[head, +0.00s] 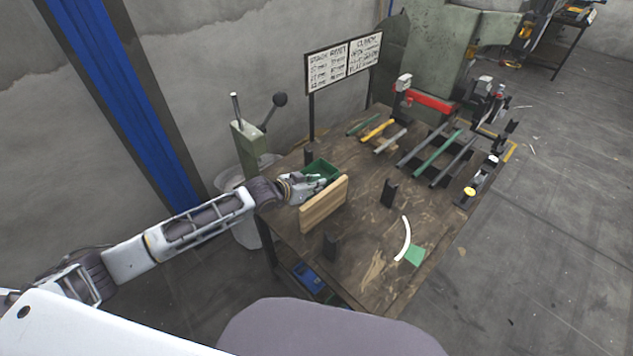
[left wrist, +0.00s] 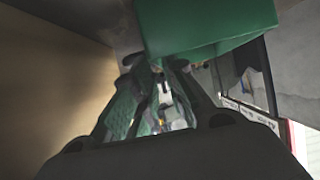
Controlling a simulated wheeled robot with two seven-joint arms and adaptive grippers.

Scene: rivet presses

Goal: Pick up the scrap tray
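The scrap tray is most likely the small green open box (head: 322,169) near the left end of the wooden workbench. My left gripper (head: 318,183) is right at its near side, behind an upright wooden board. In the left wrist view the green box (left wrist: 210,22) fills the upper middle. The fingertips of my left gripper (left wrist: 157,66) come close together at the box's lower edge. I cannot tell whether they touch or clasp it. My right gripper is not in view.
The upright wooden board (head: 324,205) stands close in front of my left gripper. A green lever press (head: 248,140) stands behind it. Black posts (head: 389,193), a white curved strip (head: 403,240) and a green piece (head: 414,256) are on the bench (head: 360,225). Colored bars lie farther right.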

